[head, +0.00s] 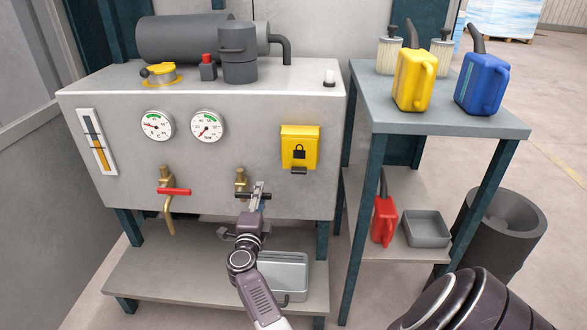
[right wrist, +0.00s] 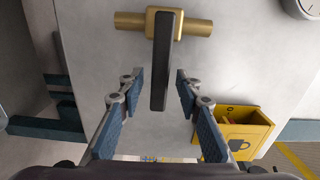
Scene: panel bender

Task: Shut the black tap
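The black tap is a brass valve (head: 242,177) with a black lever, low on the front of the grey tank, right of the red-handled tap. In the right wrist view the long black lever (right wrist: 166,60) runs down from its brass body (right wrist: 190,25). My right gripper (head: 258,190) is at this tap and hides part of it in the head view. In the right wrist view its fingers (right wrist: 158,78) are open, one on each side of the lever, with a gap to both. My left gripper is not in view.
The red-handled tap (head: 174,191) is to the left. Two gauges (head: 157,125) and a yellow lock box (head: 300,147) are above. A side table (head: 440,122) with cans stands at the right.

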